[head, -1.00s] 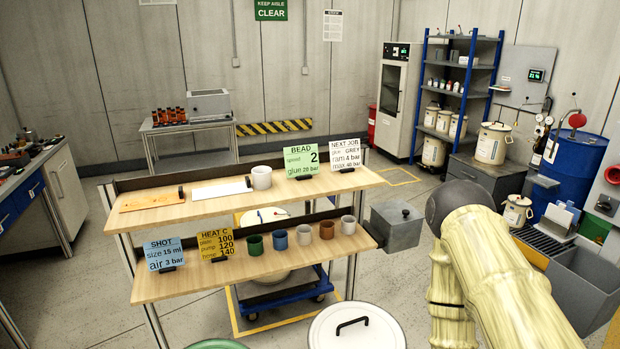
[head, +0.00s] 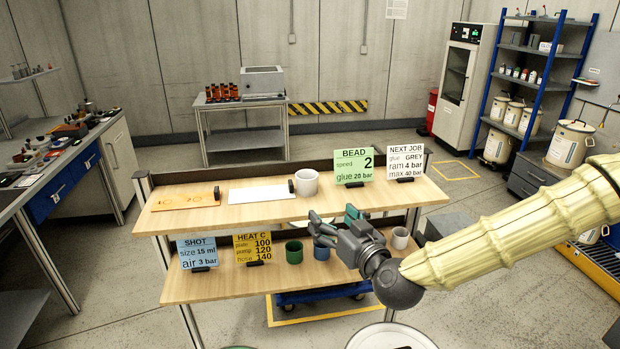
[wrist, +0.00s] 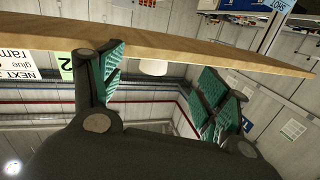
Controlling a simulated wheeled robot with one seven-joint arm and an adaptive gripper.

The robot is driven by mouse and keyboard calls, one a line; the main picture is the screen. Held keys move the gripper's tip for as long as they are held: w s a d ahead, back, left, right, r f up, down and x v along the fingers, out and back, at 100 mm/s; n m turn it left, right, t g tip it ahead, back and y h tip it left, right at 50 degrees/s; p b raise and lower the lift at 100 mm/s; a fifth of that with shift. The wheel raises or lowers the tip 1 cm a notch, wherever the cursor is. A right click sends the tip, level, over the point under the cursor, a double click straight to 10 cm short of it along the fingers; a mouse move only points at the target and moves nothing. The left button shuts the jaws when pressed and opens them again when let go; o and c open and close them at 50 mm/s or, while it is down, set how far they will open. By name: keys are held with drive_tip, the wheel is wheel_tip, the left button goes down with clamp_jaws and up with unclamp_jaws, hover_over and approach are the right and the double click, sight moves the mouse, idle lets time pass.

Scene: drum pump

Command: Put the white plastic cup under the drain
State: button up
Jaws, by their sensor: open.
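A white cup (head: 306,182) stands upright on the upper shelf (head: 250,215), between a white sheet and the green BEAD sign. It also shows in the wrist view (wrist: 153,67), which looks upside down, beyond the shelf edge and between my fingers. A smaller pale cup (head: 400,238) stands at the right of the lower shelf. I cannot tell by material which cup is plastic. My gripper (head: 336,217) is open and empty, in front of the shelves near the upper shelf's front edge, apart from the white cup. I cannot make out the drain in these views.
On the lower shelf (head: 230,287) stand a green cup (head: 257,248) and a blue cup (head: 294,251); my gripper hides other cups. The BEAD sign (head: 354,167) and NEXT JOB sign (head: 406,163) stand right of the white cup. The floor left of the shelves is clear.

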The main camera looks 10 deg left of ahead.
sight(312, 181)
drive_tip(key=shift+t, duration=0.3)
drive_tip(key=shift+w+a+r+p, duration=0.4)
drive_tip(key=shift+w+a+r, duration=0.25)
drive_tip(key=shift+w, duration=0.35)
drive_tip(key=shift+w+a+r+p, duration=0.4)
drive_tip(key=shift+w+a+r, duration=0.15)
drive_tip(key=shift+w, duration=0.45)
drive_tip(key=shift+w+a+r+p, duration=0.4)
drive_tip(key=shift+w+a+r, duration=0.25)
drive_tip(key=shift+w, duration=0.35)
drive_tip(key=shift+w+a+r+p, duration=0.2)
drive_tip(key=shift+w+a+p, duration=0.3)
drive_tip(key=shift+p, duration=0.3)
drive_tip(key=shift+p+x, duration=1)
drive_tip(key=shift+x, duration=0.8)
drive_tip(key=shift+f, duration=0.15)
drive_tip(key=c, duration=1)
